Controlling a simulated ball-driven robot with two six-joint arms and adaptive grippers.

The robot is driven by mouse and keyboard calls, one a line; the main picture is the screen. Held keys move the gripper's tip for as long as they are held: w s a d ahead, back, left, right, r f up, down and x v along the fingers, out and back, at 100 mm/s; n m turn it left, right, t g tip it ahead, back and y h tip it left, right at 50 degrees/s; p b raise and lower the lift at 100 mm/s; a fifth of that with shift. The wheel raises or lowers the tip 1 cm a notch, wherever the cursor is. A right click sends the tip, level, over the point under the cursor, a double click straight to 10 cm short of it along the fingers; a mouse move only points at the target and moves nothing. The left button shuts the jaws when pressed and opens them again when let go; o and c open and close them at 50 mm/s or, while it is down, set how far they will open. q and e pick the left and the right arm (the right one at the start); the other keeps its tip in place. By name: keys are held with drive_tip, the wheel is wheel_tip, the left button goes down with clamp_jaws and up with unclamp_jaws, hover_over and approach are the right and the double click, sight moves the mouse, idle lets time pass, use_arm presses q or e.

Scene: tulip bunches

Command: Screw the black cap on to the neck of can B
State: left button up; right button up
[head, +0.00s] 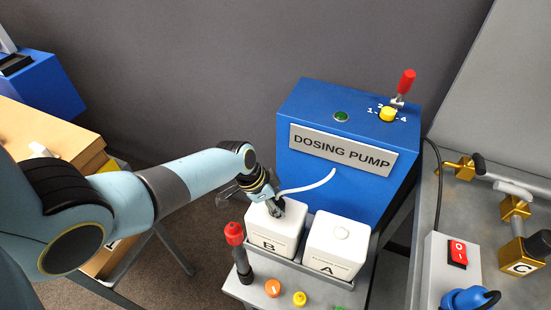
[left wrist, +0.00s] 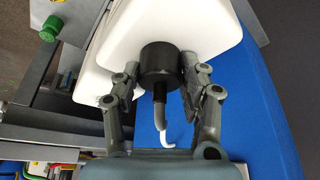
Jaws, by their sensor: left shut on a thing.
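Can B (head: 274,231) is a white can with a label marked B, standing in a grey tray beside can A (head: 336,245). My left gripper (head: 276,209) is over the top of can B. In the left wrist view the black cap (left wrist: 158,66) sits between the fingers of my left gripper (left wrist: 160,82), against the top of the white can (left wrist: 112,48). A tube (left wrist: 160,121) comes out of the cap, dark near it and white at its end. The neck is hidden by the cap, so I cannot tell how far it is threaded. My right gripper is not in view.
The blue dosing pump (head: 345,125) stands right behind the cans, with a red-handled lever (head: 405,85) on top. A red-topped black post (head: 236,245) stands left of can B. An orange knob (head: 272,287) and a yellow one (head: 299,299) lie in front.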

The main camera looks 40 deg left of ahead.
use_arm(q)
drive_tip(key=shift+f+m+h+b, duration=0.1)
drive_tip(key=shift+m+h+b, duration=0.25)
drive_tip(key=shift+m, duration=0.35)
drive_tip(key=shift+m+g, duration=0.3)
drive_tip(key=shift+w+m+b, duration=0.1)
drive_tip(key=shift+m+b, duration=0.6)
drive_tip(key=shift+b, duration=0.1)
drive_tip(key=shift+m+g+h+b, duration=0.25)
drive_tip(key=shift+m+g+b, duration=0.15)
drive_tip(key=shift+m, duration=0.8)
